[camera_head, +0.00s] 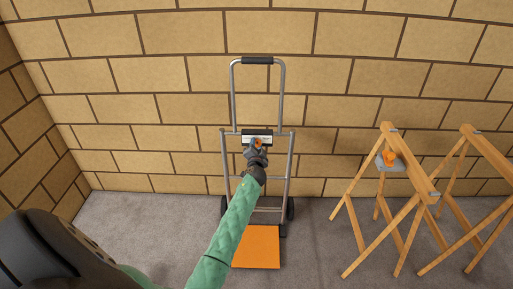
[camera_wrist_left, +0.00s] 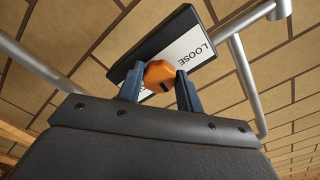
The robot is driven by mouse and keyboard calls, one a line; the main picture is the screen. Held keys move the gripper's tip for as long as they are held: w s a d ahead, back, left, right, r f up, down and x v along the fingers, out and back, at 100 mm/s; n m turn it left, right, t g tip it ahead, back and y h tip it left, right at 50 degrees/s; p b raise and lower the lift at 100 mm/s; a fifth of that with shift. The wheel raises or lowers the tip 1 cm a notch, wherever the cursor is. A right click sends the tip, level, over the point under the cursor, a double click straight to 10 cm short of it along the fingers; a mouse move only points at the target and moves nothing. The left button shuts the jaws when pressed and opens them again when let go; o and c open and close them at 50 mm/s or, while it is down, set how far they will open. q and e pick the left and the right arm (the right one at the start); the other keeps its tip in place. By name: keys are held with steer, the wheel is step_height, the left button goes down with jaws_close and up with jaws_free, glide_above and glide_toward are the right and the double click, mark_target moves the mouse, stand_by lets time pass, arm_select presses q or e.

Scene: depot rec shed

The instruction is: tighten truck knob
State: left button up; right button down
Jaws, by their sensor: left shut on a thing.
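The hand truck (camera_head: 283,85) stands upright against the brick wall, with a grey tube frame, black top grip and orange toe plate (camera_head: 256,247). A dark plate with a white label (camera_head: 249,139) sits across its frame. In the left wrist view the label (camera_wrist_left: 194,48) reads "LOOSE". The orange truck knob (camera_head: 258,143) is in front of this plate. It also shows in the left wrist view (camera_wrist_left: 160,75). My left gripper (camera_wrist_left: 159,88) is shut on the knob, one blue-grey finger on each side. My right gripper is not in view.
Two wooden sawhorses (camera_head: 412,185) stand on the right. A grey piece with an orange part (camera_head: 391,160) is on the nearer one. The grey floor (camera_head: 325,250) between truck and sawhorses is clear. The brick wall (camera_head: 360,35) is close behind the truck.

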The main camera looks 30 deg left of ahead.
arm_select(q)
steer(key=m+p, duration=0.1)
steer(key=m, duration=0.6)
steer(key=shift+m, duration=0.4)
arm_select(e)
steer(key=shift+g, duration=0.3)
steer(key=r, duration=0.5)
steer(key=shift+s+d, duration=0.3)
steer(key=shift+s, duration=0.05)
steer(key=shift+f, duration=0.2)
arm_select(q)
steer(key=o, duration=1)
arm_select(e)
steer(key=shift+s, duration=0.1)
